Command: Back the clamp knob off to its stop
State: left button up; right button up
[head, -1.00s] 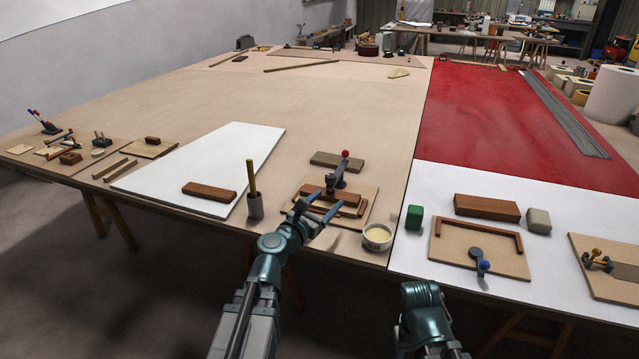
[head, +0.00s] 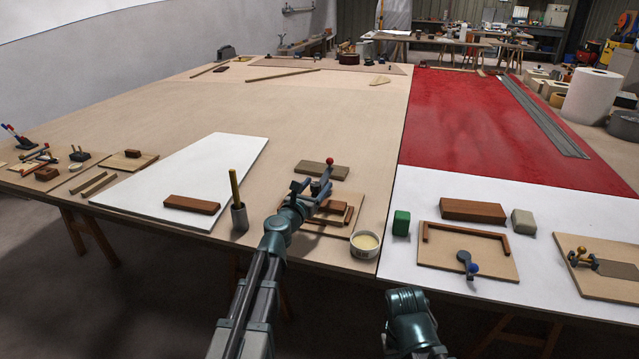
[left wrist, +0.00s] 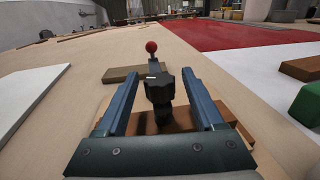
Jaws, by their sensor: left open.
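The clamp (head: 325,180) with a red ball (head: 329,161) on top stands on a small wooden board (head: 372,205) with brown wooden strips. In the left wrist view, its black lobed clamp knob (left wrist: 160,88) faces me, with the red ball (left wrist: 151,46) above and behind it. My left gripper (head: 304,187) is open over the board; in the left wrist view its two blue fingers (left wrist: 161,104) stand on either side of the knob, with a gap visible at each side. In the head view the knob is hidden by the gripper. My right arm shows at the bottom, but its fingers are out of sight.
A cup (head: 239,218) with a stick is left of my left arm, and a white tub (head: 364,243) is to its right. A wooden block (head: 320,169) lies behind the clamp. Further right are a green block (head: 401,223) and a blue-knobbed clamp (head: 466,262).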

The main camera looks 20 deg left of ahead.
pick_arm(q)
jog(key=shift+w+d, duration=0.2)
jog(key=shift+w, duration=1.05)
grip_shut()
